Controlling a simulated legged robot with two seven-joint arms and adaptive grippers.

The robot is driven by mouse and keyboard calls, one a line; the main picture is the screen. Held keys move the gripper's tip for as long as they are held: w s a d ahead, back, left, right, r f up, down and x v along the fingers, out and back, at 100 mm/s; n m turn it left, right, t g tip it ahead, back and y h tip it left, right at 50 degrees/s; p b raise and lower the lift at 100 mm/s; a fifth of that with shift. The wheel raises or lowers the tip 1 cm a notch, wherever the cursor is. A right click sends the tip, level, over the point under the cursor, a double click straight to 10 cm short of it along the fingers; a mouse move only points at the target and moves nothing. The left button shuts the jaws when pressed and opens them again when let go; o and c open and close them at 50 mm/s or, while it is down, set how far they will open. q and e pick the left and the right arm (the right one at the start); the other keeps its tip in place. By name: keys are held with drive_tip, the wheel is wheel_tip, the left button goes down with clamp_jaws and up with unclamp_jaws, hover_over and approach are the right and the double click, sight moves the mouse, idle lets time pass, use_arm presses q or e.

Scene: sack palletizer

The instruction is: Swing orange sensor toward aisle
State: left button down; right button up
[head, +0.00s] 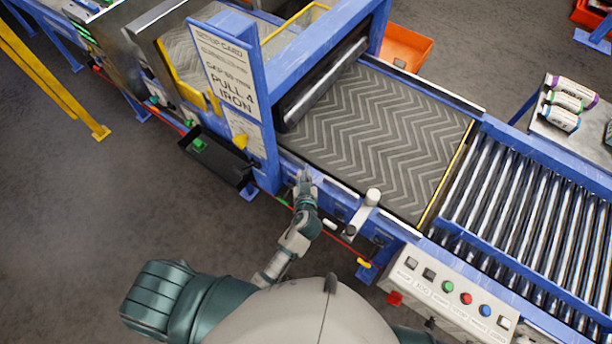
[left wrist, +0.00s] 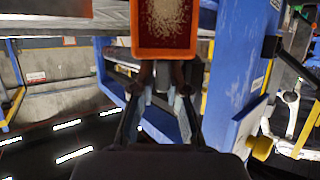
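My left gripper (head: 306,178) reaches to the near side of the conveyor frame, just right of the blue post with the sign. I cannot tell an orange sensor for certain in the head view. A white cylinder on a bracket (head: 373,197) stands on the near rail, right of the gripper. My right gripper is not in view.
The blue post (head: 262,150) carries a sign and a yellow knob (head: 240,142). A black bin (head: 215,158) hangs left of it. The belt (head: 385,130) leads to rollers (head: 530,210). A button panel (head: 455,295) is at lower right. An orange tray (head: 420,45) lies behind. Floor at left is clear.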

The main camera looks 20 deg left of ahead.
use_arm(q)
drive_tip(key=shift+d, duration=0.35)
drive_tip(key=shift+a, duration=0.2)
drive_tip(key=m+h+p, duration=0.1)
drive_tip(key=a+m+h+p, duration=0.1)
drive_tip(key=p, duration=0.1)
drive_tip(key=shift+r+h, duration=0.3)
drive_tip(key=m+h+p, duration=0.2)
drive_tip(key=p, duration=0.1)
drive_tip(key=shift+d+f+h, duration=0.1)
drive_tip(key=shift+d+h, duration=0.25)
drive_tip(key=shift+h, duration=0.05)
drive_tip(key=shift+f+m, duration=0.1)
drive_tip(key=shift+m, duration=0.3)
drive_tip(key=shift+a+f, duration=0.1)
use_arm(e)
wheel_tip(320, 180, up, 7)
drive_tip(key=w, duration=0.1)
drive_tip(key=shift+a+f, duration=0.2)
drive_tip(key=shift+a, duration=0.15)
use_arm(q)
drive_tip(key=c, duration=1.2)
unclamp_jaws()
drive_tip(key=shift+w, duration=0.1)
